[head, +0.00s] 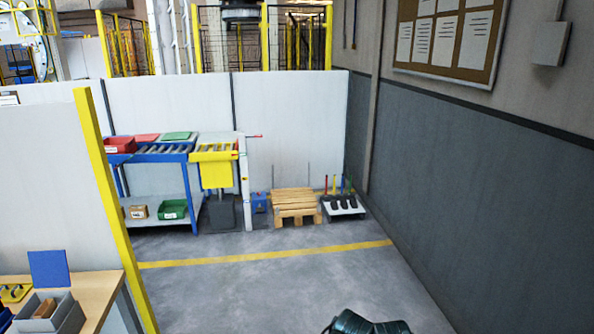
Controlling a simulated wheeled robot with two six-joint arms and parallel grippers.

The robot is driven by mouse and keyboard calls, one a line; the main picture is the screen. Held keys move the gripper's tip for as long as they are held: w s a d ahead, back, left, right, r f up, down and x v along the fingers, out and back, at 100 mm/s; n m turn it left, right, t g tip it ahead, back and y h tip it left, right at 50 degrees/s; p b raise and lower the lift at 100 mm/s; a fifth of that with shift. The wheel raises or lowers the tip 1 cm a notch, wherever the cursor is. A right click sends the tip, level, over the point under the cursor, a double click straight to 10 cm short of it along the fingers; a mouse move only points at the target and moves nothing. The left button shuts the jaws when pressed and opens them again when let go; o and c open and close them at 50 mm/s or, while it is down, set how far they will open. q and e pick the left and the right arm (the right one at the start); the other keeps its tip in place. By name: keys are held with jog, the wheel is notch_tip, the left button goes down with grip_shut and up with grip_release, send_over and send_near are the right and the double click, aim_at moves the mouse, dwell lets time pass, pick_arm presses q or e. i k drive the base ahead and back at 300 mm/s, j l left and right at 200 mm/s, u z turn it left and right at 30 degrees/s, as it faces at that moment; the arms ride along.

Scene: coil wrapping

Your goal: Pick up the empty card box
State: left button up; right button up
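A small brown card box (137,211) with a pale label sits on the lower shelf of the blue roller rack (160,224), at the left by the far partition. It is small in the view, and I cannot tell whether it is empty. A green bin (172,209) stands just to its right. Neither of my grippers can be made out in the head view. A dark shape at the bottom edge, right of centre, is cut off and I cannot tell what it is.
A wooden pallet (294,204) and a low rack with coloured posts (342,206) stand by the far partition. A wooden bench (96,287) with a grey bin (65,318) is at lower left, beside a yellow-edged panel (115,215). Open floor (270,290) lies ahead.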

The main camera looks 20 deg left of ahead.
aim_at(47, 308)
jog(key=i+j+u, duration=0.15)
jog(key=i+u, duration=0.25)
jog(key=i, duration=0.5)
jog(key=i+l+u, duration=0.15)
jog(key=i+u, duration=0.3)
jog(key=i, duration=2.15)
jog(key=i+u, duration=0.25)
jog(key=u, duration=3.75)
